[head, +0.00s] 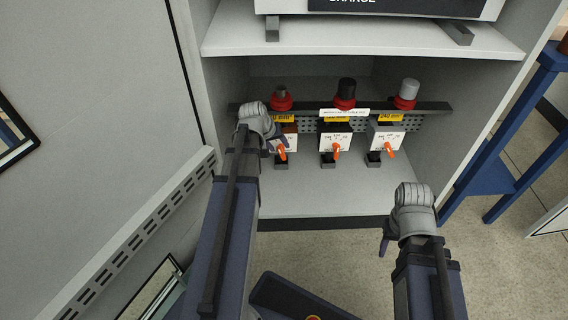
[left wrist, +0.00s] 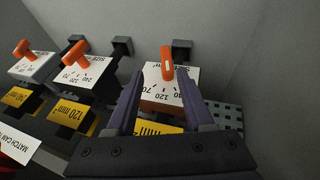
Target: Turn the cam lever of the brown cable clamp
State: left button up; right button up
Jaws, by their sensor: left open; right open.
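The brown cable clamp is the leftmost of three clamps on the rail, under a brown cable end (head: 281,92) with a red collar. Its orange cam lever (head: 282,154) shows just past my left gripper (head: 277,140), which partly hides the clamp. In the left wrist view the clamp's white dial plate (left wrist: 153,94) and its lever (left wrist: 167,62) appear beyond and between the two fingers of my left gripper (left wrist: 160,90). The fingers are apart, and I see no contact with the lever. My right gripper (head: 385,246) is open and empty, low in front of the cabinet at the right.
The black-cable clamp (head: 335,142) and grey-cable clamp (head: 386,137) stand to the right with similar orange levers. A shelf (head: 360,40) hangs above, and the cabinet's side walls close in left and right. The cabinet floor (head: 330,197) in front is clear.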

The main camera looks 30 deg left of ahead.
aim_at(279, 149)
pick_arm(q)
jog(key=shift+s+a, duration=0.1)
jog(key=shift+a, duration=0.55)
pick_arm(e)
jog(key=shift+s+d+f, duration=0.1)
jog(key=shift+s+f, duration=0.05)
jog(key=shift+s, duration=0.2)
pick_arm(q)
jog(key=shift+f, duration=0.15)
pick_arm(e)
jog(key=shift+f, duration=0.1)
pick_arm(q)
jog(key=b+x, duration=0.7)
jog(key=shift+w+f, duration=0.25)
jog(key=shift+f, duration=0.05)
pick_arm(e)
notch_tip(279, 149, down, 7)
pick_arm(q)
jog(key=shift+c, duration=0.2)
pick_arm(e)
jog(key=shift+r, duration=0.2)
pick_arm(q)
grip_shut()
